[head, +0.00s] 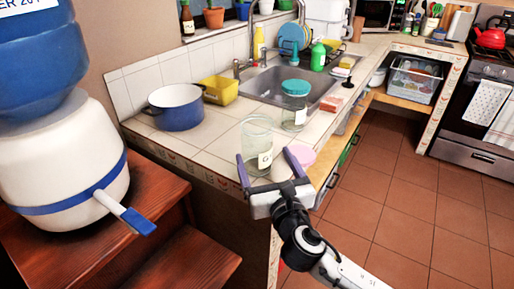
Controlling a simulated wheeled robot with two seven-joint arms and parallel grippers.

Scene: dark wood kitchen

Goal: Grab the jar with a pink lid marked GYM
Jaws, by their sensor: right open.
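A clear glass jar (257,136) with a pale label stands upright near the counter's front edge. No lid shows on top of it, and the label's writing is too small to read. My right gripper (264,155) is open, with its purple fingers on either side of the jar's lower part in the picture. I cannot tell whether they touch it. A second glass jar (294,112) with a teal lid stands behind to the right. My left gripper is not in view.
A blue pot (177,108) and a yellow tub (219,90) stand on the tiled counter (205,146) at left. The sink (267,86) lies behind the jars. A water dispenser (66,160) stands on wooden steps at left. The floor at right is clear.

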